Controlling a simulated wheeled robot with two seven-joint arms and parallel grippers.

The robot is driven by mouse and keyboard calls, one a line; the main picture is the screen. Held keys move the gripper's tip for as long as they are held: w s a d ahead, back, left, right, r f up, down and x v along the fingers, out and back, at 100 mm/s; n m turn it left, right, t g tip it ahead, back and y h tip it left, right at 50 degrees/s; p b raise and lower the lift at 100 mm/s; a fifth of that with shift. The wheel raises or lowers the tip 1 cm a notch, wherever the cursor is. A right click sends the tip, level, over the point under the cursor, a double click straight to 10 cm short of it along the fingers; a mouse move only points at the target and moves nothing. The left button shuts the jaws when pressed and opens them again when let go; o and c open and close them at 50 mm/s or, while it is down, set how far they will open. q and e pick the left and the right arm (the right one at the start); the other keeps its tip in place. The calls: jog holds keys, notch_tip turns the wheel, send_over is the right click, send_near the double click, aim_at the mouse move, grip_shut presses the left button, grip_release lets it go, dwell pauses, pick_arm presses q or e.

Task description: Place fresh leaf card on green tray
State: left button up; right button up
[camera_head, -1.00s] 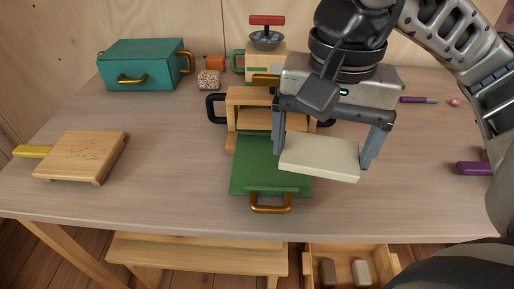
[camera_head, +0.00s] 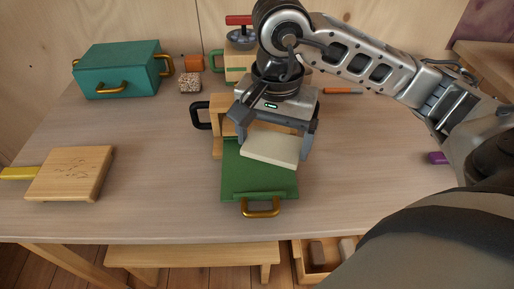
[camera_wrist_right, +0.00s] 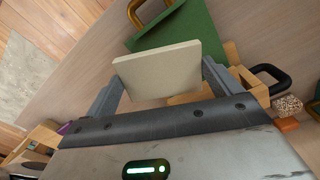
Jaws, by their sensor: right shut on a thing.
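A cream rectangular card (camera_head: 275,149) is held between the fingers of my right gripper (camera_head: 276,140). In the head view it is over the upper part of the green tray (camera_head: 255,184); I cannot tell whether it touches the tray. The tray has a brass handle (camera_head: 260,209) at its front edge and extends from a wooden stand (camera_head: 218,140). In the right wrist view the card (camera_wrist_right: 158,72) spans between both fingers, with the green tray (camera_wrist_right: 190,28) behind it. No leaf mark shows on the card's visible face. My left gripper is not in view.
A wooden board (camera_head: 70,174) with a yellow handle lies at the left. A teal box (camera_head: 117,70) with brass handles stands at the back left, near a speckled cube (camera_head: 190,82) and an orange block (camera_head: 193,63). The table between board and tray is clear.

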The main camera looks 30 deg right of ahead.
aim_at(257, 131)
jog(key=w+f, duration=0.4)
jog(key=f, duration=0.1)
jog(key=shift+a, duration=0.15)
notch_tip(257, 131, down, 3)
jog(key=shift+w+f, duration=0.15)
jog(key=shift+f, duration=0.4)
jog(key=o, duration=0.7)
jog(key=shift+r, duration=0.1)
jog(key=shift+r+p, duration=0.3)
jog(key=shift+r, duration=0.1)
notch_tip(257, 131, up, 11)
jog(key=shift+w+f, duration=0.1)
jog(key=shift+r, duration=0.4)
